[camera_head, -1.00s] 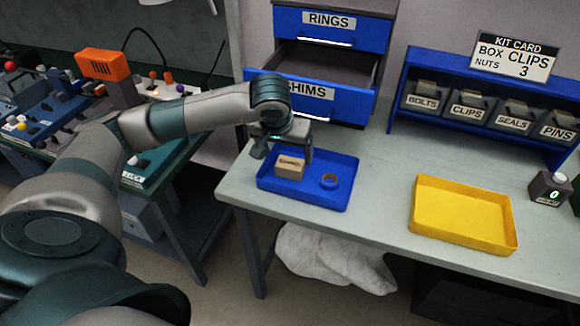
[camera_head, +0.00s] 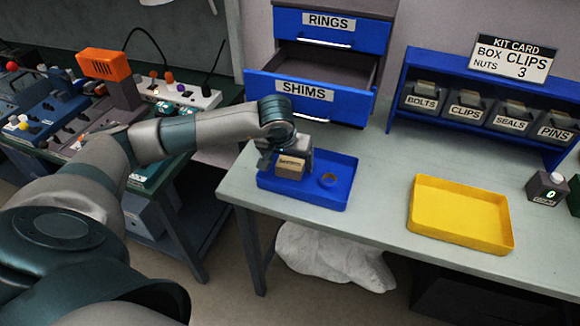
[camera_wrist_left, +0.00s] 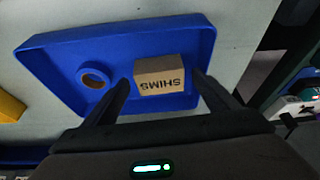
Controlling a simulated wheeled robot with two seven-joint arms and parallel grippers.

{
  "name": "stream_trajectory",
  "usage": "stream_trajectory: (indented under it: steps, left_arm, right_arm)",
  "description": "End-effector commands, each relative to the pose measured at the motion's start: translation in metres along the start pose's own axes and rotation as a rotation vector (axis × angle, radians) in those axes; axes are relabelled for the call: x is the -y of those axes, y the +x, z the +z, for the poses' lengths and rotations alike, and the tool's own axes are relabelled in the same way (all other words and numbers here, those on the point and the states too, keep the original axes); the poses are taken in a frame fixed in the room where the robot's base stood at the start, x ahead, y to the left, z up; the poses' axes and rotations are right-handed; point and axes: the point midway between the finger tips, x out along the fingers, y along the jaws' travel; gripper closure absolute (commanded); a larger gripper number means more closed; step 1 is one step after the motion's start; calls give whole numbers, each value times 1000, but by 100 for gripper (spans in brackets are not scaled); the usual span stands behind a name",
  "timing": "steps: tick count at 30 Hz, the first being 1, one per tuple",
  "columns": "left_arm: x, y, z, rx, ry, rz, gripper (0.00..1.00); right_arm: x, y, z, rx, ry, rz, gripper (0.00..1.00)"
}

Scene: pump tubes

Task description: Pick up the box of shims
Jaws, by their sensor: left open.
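The box of shims (camera_head: 290,167) is a small brown carton in the blue tray (camera_head: 322,199). In the left wrist view the box (camera_wrist_left: 160,76) shows the word SHIMS. My left gripper (camera_head: 284,160) is low over the tray, at the box. In the left wrist view its open fingers (camera_wrist_left: 162,90) lie on either side of the box, with a gap on each side. I cannot tell how deep the fingertips reach beside it. My right gripper is not in view.
A ring (camera_head: 327,180) lies in the blue tray, right of the box. The open blue drawer (camera_head: 310,95) labelled SHIMS juts out behind the tray. A yellow tray (camera_head: 460,213) stands to the right, with clear bench top (camera_head: 385,180) between the trays.

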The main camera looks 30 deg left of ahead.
Motion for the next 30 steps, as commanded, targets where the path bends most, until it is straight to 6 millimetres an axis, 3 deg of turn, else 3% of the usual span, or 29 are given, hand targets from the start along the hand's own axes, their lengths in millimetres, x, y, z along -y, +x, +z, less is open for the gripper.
stream_trajectory:
  steps: [8, 14, 15, 30]
  left_arm:
    - [0, 0, 0, 0, 0, 0, 20]
    - [0, 0, 0, 0, -1, 0, 63]
    - [0, 0, 0, 0, -1, 0, 66]
    - [5, -10, -7, -1, -6, -2, 66]
  right_arm:
    - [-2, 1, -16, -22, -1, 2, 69]
    - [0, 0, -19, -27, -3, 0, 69]
    - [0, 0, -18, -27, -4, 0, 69]
    - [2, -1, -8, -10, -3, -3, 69]
